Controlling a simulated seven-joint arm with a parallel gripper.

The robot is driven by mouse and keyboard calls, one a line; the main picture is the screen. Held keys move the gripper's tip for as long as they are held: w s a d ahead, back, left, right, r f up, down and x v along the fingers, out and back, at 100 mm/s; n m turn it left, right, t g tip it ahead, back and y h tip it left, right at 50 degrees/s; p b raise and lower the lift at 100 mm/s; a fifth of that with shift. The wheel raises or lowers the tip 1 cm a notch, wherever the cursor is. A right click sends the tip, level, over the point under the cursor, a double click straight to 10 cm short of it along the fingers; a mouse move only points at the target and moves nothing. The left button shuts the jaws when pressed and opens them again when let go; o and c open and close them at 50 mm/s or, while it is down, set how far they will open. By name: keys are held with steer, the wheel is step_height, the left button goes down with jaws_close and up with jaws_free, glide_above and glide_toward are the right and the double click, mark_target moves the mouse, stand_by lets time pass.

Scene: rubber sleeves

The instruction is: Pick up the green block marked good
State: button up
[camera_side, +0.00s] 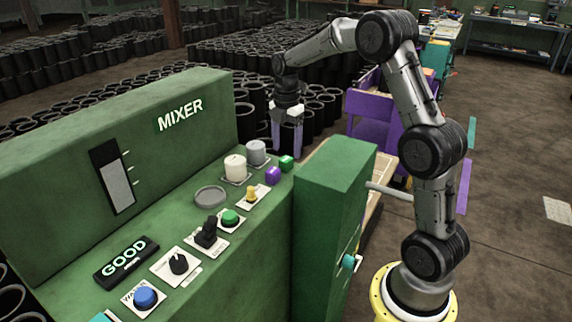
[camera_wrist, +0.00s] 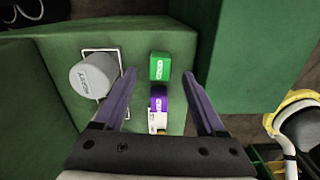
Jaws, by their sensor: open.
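The green block (camera_side: 286,163) sits at the far right end of the green mixer's panel, beside the tall green side cabinet. In the wrist view the green block (camera_wrist: 160,66) shows a small white label that I cannot read for certain. A purple block (camera_side: 272,176) sits just next to it, and the purple block also shows in the wrist view (camera_wrist: 158,97). My gripper (camera_side: 287,150) points down above the blocks. In the wrist view my gripper (camera_wrist: 159,76) has its fingers spread on either side of the blocks, with nothing held.
A grey cylinder (camera_side: 256,152) and a white cylinder (camera_side: 235,168) stand left of the blocks. The tall green cabinet (camera_side: 335,190) rises close on the right. Buttons, knobs and a lit GOOD sign (camera_side: 125,262) line the panel. Several black rubber sleeves fill the floor behind.

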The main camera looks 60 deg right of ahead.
mark_target(286, 159)
steer(key=shift+a+f, duration=0.1)
steer(key=shift+f, duration=2.25)
jaws_close()
